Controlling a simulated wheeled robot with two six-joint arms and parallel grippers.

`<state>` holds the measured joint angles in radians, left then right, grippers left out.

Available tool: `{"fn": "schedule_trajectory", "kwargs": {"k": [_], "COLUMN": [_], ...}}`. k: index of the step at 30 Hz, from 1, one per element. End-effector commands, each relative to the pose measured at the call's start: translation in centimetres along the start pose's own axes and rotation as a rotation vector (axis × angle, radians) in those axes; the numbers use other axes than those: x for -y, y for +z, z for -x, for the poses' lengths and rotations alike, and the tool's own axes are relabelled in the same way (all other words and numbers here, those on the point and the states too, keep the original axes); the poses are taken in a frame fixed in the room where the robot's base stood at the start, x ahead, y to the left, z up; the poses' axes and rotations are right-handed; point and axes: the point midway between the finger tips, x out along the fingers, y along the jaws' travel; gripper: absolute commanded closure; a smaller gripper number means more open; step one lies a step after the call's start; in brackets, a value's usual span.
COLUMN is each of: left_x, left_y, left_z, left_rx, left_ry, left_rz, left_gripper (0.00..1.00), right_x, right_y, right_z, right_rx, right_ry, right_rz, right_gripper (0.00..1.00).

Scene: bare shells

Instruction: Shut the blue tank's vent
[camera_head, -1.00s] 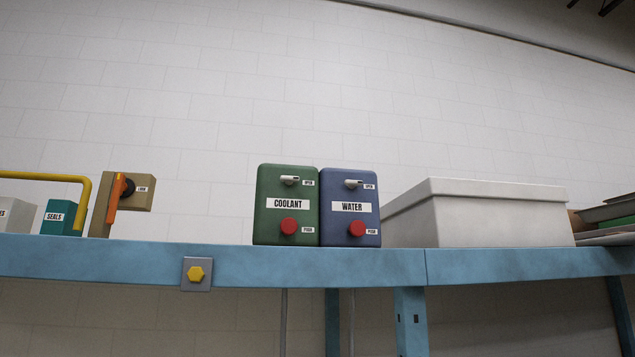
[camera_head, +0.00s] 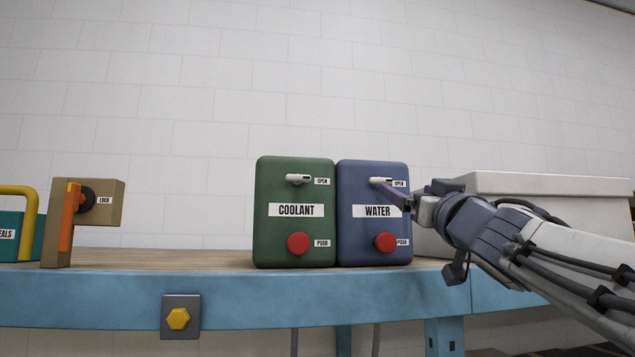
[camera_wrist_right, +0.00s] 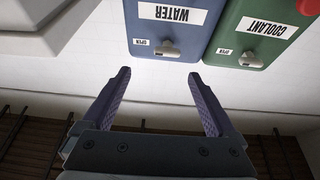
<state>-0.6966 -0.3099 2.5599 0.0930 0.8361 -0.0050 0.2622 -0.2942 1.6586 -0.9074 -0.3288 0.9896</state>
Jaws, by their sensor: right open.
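The blue tank (camera_head: 350,228), labelled WATER, stands upright on the blue-edged shelf. Its small white vent lever (camera_head: 379,181) lies about level, pointing right to an OPEN label. A red PUSH button (camera_head: 385,242) sits lower on its front. My right gripper (camera_head: 388,192) is in front of the tank's upper right, just below the lever, and covers part of the front. The right wrist view shows the scene upside down: the open, empty right gripper (camera_wrist_right: 159,75) has its fingertips apart, with the vent lever (camera_wrist_right: 170,50) ahead between their lines. My left gripper is not in view.
A green COOLANT tank (camera_head: 267,225) with a similar lever and button stands close against the blue tank's left. A pale bin (camera_head: 560,187) is at right, partly behind my arm. A tan LOCK block (camera_head: 108,212) stands at left. Bare shelf lies between block and green tank.

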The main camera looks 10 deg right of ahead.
Motion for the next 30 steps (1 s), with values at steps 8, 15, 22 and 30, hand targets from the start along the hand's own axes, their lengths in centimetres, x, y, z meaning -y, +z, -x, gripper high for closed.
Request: {"fn": "schedule_trajectory", "kwargs": {"k": [8, 15, 22, 30], "left_x": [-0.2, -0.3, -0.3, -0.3], "left_y": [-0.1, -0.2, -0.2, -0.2], "left_z": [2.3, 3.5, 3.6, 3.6], "left_rx": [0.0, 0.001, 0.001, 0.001], "left_ry": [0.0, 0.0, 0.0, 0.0], "left_rz": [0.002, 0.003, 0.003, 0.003], "left_gripper": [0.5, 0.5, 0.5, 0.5], "right_x": [1.6, 1.6, 1.5, 1.3], "right_y": [0.3, 0.4, 0.5, 0.5], "right_z": [-5.8, -9.2, -10.0, -9.9], "right_rx": [0.007, 0.007, 0.006, 0.006], "right_ry": [-0.021, -0.02, -0.017, -0.015], "right_rz": [-0.013, -0.012, -0.009, -0.009], "right_gripper": [0.07, 0.07, 0.07, 0.38]}}
